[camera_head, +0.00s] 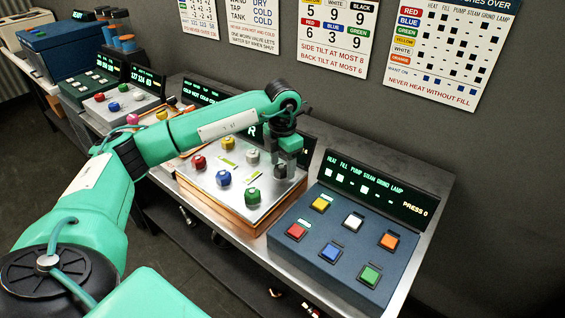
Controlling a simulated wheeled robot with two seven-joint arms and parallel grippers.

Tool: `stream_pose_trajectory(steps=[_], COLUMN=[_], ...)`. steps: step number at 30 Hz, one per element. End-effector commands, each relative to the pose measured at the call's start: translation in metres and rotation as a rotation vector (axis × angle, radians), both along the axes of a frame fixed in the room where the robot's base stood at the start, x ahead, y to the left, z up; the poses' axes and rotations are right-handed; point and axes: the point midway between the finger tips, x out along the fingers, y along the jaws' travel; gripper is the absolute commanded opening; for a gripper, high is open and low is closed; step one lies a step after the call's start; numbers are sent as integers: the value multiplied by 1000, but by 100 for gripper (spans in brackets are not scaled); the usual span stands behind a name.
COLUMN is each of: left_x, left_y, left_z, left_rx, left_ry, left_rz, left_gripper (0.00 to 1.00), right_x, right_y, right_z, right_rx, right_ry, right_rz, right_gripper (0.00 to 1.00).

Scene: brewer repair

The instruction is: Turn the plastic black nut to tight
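A silver panel (274,196) on a copper-edged box carries several coloured nuts. The plastic black nut (282,172) is at the panel's right end, small and partly hidden by my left gripper. My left gripper (289,166) points down right at this nut. Its fingers are close together around or just above it; I cannot tell whether they touch it. My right gripper is out of view.
Red (199,162), yellow (226,142), white (252,157), blue (223,178) and green (252,196) nuts share the panel. A blue button box (345,245) with a lit display (375,190) stands close on the right. My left arm crosses over other panels.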

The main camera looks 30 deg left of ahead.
Motion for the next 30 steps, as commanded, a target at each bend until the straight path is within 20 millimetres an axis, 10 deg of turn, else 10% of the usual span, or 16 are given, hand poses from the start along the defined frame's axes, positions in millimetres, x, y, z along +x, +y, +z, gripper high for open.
stream_pose_trajectory(steps=[8, 21, 30], left_x=[0, 1, 0], left_y=[0, -1, 0], left_z=[11, 108, 136], left_rx=[0, -1, 0], left_ry=[0, -4, 0], left_rz=[0, -1, 1], left_gripper=[57, 57, 57], right_x=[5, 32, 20], right_y=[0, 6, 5], right_z=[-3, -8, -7], right_rx=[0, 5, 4], right_ry=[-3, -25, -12], right_rz=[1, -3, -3], right_gripper=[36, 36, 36])
